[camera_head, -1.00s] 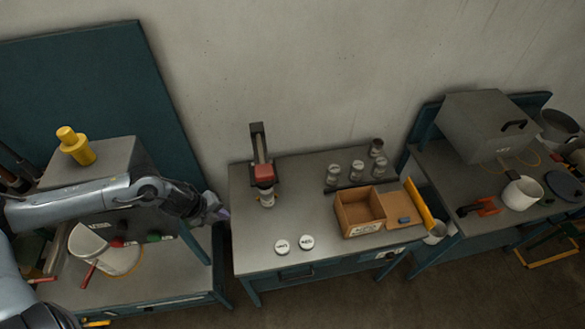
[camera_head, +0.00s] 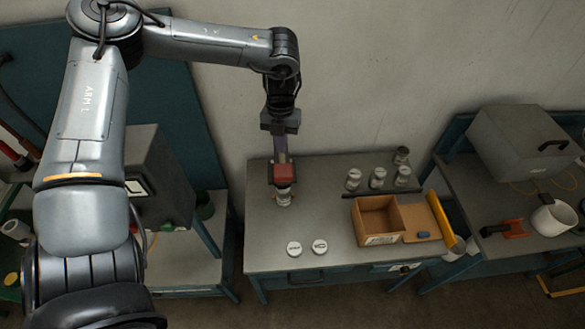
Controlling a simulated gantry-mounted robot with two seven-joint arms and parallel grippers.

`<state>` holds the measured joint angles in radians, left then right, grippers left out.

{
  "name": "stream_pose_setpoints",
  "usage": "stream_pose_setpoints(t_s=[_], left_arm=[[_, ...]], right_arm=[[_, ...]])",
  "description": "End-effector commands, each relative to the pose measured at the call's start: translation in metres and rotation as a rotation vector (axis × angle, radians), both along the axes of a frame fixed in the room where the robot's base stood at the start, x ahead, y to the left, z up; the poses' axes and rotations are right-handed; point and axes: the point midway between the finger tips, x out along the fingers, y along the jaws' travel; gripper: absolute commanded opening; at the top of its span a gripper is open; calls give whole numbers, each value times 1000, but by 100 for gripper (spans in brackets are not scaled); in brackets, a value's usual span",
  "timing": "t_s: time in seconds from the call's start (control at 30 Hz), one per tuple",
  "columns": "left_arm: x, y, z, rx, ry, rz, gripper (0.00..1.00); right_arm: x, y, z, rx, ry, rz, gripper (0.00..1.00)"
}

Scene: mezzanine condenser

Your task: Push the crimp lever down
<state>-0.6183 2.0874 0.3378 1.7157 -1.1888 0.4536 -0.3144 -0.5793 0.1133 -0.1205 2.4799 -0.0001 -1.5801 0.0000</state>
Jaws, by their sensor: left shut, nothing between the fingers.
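The crimping device stands at the back left of the middle table. Its red block (camera_head: 284,172) sits above a small capped vial (camera_head: 284,196). I cannot tell for sure which part is the lever, and the dark upright behind the red block is mostly hidden by my arm. My left gripper (camera_head: 282,156) points down just above the red block, with its purplish fingers shut and empty. I cannot tell whether the fingertips touch the block. My right gripper is not in view.
Two white round lids (camera_head: 307,247) lie at the table's front left. An open cardboard box (camera_head: 378,220) stands to the right, with several vials (camera_head: 377,178) behind it. A side bench (camera_head: 470,190) holds a grey case (camera_head: 525,140). The table's middle is clear.

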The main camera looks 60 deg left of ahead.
Motion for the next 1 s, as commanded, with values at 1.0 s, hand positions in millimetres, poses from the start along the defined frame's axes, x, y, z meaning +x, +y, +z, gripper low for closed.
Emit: stream_pose_setpoints(t_s=[1.0], left_arm=[[-1, -4, -29, 2, 13, -4, 0]], right_arm=[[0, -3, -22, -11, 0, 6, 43]])
